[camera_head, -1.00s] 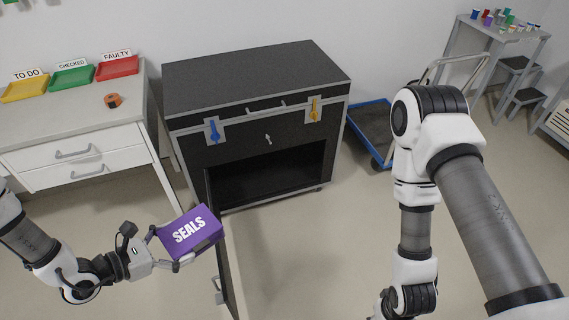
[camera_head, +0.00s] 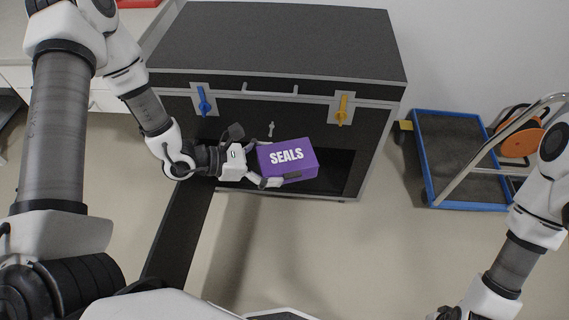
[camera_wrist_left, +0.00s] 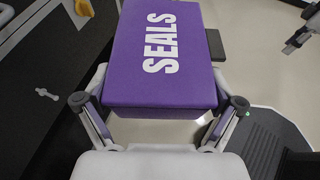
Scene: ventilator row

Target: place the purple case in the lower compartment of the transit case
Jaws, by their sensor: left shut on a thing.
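The purple case (camera_head: 287,158), marked SEALS, is held in my left gripper (camera_head: 264,165). It is in front of the open lower compartment (camera_head: 338,172) of the black transit case (camera_head: 290,38) in the head view. I cannot tell whether any of it is inside the opening. In the left wrist view the purple case (camera_wrist_left: 160,60) sits between the two fingers (camera_wrist_left: 160,115). The compartment's door hangs open (camera_head: 183,225) toward the front left. My right gripper (camera_head: 445,314) is only partly in view at the bottom edge.
A blue latch (camera_head: 204,101) and a yellow latch (camera_head: 342,109) are on the transit case's front. A blue-edged trolley (camera_head: 455,160) with an orange reel (camera_head: 520,140) stands at the right. The floor in front is clear.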

